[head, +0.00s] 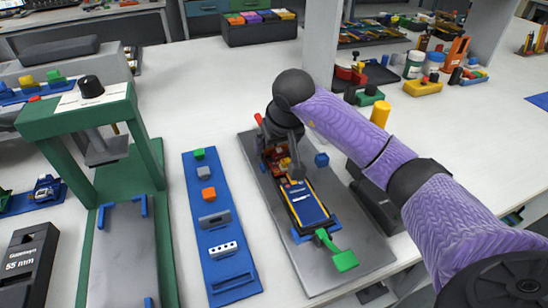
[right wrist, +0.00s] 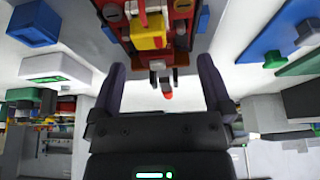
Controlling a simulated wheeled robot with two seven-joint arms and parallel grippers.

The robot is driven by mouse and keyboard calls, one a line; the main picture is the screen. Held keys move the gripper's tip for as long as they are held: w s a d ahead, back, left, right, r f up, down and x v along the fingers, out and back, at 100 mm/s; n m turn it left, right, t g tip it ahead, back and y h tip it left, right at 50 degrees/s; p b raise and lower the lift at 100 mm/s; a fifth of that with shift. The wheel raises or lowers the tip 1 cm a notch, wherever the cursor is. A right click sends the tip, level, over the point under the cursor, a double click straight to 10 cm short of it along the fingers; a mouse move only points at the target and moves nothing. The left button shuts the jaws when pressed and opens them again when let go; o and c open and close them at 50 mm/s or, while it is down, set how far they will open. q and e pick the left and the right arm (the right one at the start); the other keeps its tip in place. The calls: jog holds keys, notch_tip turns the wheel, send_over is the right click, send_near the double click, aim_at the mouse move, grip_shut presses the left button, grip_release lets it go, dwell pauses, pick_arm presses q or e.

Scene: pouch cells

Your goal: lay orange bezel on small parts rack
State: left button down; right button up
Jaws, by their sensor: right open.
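The blue small parts rack (head: 224,240) lies on the table left of the grey plate and holds a row of small pieces. A small orange piece (head: 208,194) sits on it, and I cannot tell whether this is the orange bezel. My right gripper (right wrist: 165,88) is open, with nothing visible between its fingers. In the head view its dark wrist is over the far end of the assembly on the plate, and its fingertips are mostly hidden. Red and yellow parts (right wrist: 152,28) of the assembly show beyond the fingers in the right wrist view. My left gripper is not in view.
The grey plate (head: 335,272) carries the long assembly (head: 305,205) with a green-handled clamp (head: 343,260). A green press (head: 88,115) stands left of the rack. A dark bin (head: 258,32) and a post (head: 322,45) stand behind. The table behind the rack is clear.

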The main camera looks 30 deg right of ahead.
jog(key=shift+w+f, duration=0.2)
jog(key=shift+f, duration=0.25)
jog(key=shift+r, duration=0.15)
jog(key=c, duration=0.7)
grip_shut()
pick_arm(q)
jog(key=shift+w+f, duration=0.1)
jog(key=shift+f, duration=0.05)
